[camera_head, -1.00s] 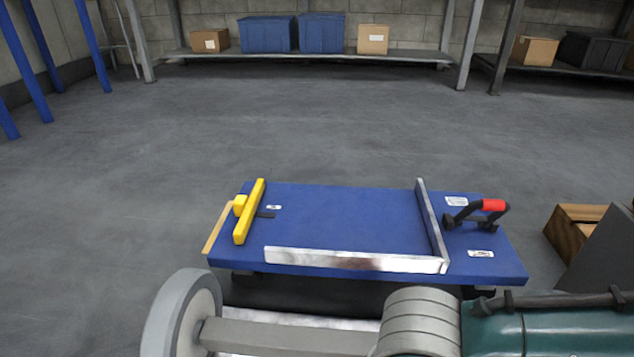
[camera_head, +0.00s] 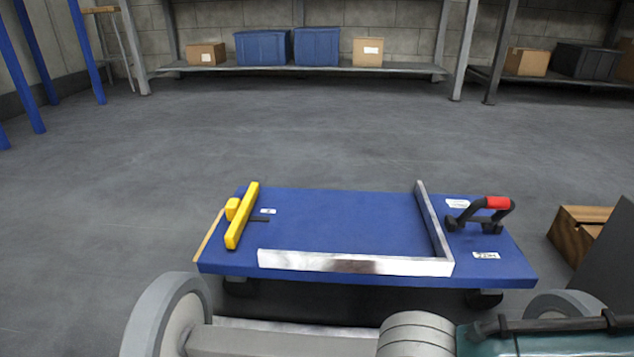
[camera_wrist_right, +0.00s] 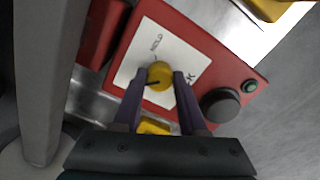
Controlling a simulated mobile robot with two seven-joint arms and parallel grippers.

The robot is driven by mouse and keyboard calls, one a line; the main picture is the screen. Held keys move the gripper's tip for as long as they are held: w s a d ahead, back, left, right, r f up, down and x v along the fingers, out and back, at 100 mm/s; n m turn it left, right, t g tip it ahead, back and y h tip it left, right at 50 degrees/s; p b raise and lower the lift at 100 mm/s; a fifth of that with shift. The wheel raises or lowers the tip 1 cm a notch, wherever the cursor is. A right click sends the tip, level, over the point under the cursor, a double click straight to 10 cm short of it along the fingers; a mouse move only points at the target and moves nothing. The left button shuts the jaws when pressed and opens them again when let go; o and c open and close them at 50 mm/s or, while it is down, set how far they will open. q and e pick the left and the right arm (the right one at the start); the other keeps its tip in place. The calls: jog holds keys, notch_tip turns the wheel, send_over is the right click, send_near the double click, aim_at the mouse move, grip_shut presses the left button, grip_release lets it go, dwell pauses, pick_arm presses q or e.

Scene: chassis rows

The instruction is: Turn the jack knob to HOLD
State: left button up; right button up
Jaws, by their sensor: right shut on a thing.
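The yellow jack knob (camera_wrist_right: 160,75) sits on a white label plate (camera_wrist_right: 143,60) on a red panel (camera_wrist_right: 201,62) in the right wrist view. The word HOLD is printed on the plate above the knob, and part of another word shows to the right. A dark mark on the knob's face points toward the lower left, not at HOLD. My right gripper (camera_wrist_right: 160,80) is shut on the knob, one purple finger on each side. The knob and both grippers are out of the head view.
A black round button (camera_wrist_right: 220,104) and a small green button (camera_wrist_right: 249,86) are right of the plate. In the head view, a blue cart (camera_head: 330,220) with a yellow bar (camera_head: 242,215) stands ahead. A wooden box (camera_head: 575,232) is at right. Open floor lies beyond.

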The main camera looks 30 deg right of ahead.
grip_shut()
jog(key=m+p, duration=0.3)
jog(key=shift+s+r, duration=0.1)
jog(key=shift+r, duration=0.1)
jog(key=m+p, duration=0.2)
jog(key=m, duration=0.1)
jog(key=shift+f+m, duration=0.1)
jog(key=shift+m, duration=0.2)
jog(key=m+p, duration=0.2)
jog(key=m, duration=0.3)
jog(key=shift+s+a, duration=0.1)
jog(key=m, duration=0.4)
jog(key=shift+f+p, duration=0.1)
jog(key=shift+p, duration=0.2)
jog(key=shift+m, duration=1.2)
